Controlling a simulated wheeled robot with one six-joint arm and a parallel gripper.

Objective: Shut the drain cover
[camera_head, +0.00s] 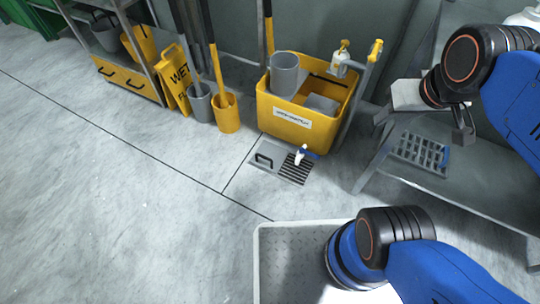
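The drain is set in the floor in front of the yellow mop bucket. Its flat grey cover plate (263,158), with a dark handle on top, lies at the left. The slatted dark drain grate (294,172) shows uncovered at the right. A small white and blue item (302,155) stands at the grate's back edge; I cannot tell if it is fixed there. My gripper (422,122) is at the right, over the grey bench, well away from the drain. Its two fingers look spread apart, with nothing seen between them.
A yellow mop bucket (290,130) stands just behind the drain. Yellow and grey pails (227,117) and a wet-floor sign (178,82) stand to the left. A grey bench (470,185) with a blue-handled rack (420,152) is at the right. Floor left of the drain is clear.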

